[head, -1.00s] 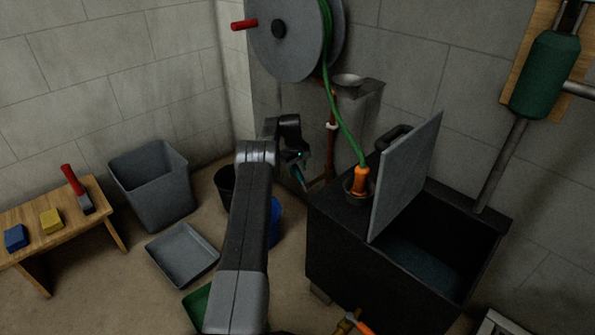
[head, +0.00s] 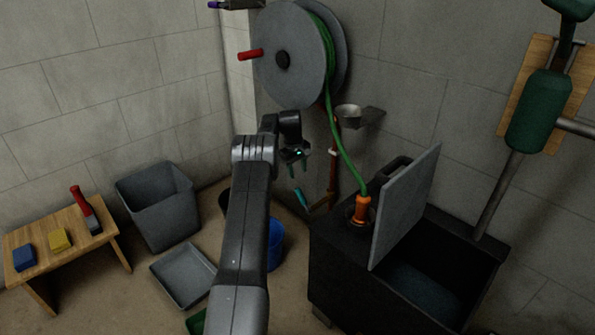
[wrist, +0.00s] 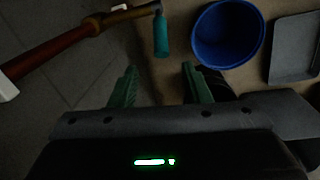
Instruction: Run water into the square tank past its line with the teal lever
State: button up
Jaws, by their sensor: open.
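The teal lever (head: 301,197) hangs at the lower end of a reddish pipe on the wall, and it also shows in the wrist view (wrist: 161,37). My gripper (head: 298,168) is open and empty, above and apart from the lever. In the wrist view the lever lies just beyond the gap between my green fingertips (wrist: 160,72). The square tank (head: 350,265) is black, with its grey lid (head: 405,208) tilted up. A dark bluish surface (head: 425,288) shows low inside it. I cannot make out a line.
A green hose runs from the reel (head: 290,55) to an orange nozzle (head: 362,210) at the tank's top. A blue bucket (head: 275,243) stands below the lever. A grey bin (head: 158,205), a grey tray (head: 184,275) and a wooden bench (head: 75,235) are at left.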

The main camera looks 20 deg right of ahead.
jog(key=shift+s+d+r+m+p, duration=0.1)
jog(key=shift+s+d+m+p, duration=0.05)
jog(key=shift+m+p, duration=0.15)
jog(key=c, duration=0.7)
jog(key=shift+s+d+r+m+t+p, duration=0.1)
jog(key=shift+s+d+m+t+p, duration=0.25)
jog(key=shift+m, duration=0.25)
grip_shut()
jog(key=s+d+r+m+t+p, duration=0.1)
jog(key=s+d+m+t+p, duration=0.15)
jog(key=s+m+p, duration=0.6)
jog(key=m+b, duration=0.4)
jog(key=b, duration=0.3)
send_over(305, 201)
jog(key=shift+t, duration=0.4)
jog(key=f, duration=1.1)
jog(key=shift+s+d+f, duration=0.1)
jog(key=shift+s+f, duration=0.05)
jog(key=shift+s, duration=0.05)
jog(key=shift+w+f, duration=0.15)
jog(key=shift+w, duration=0.1)
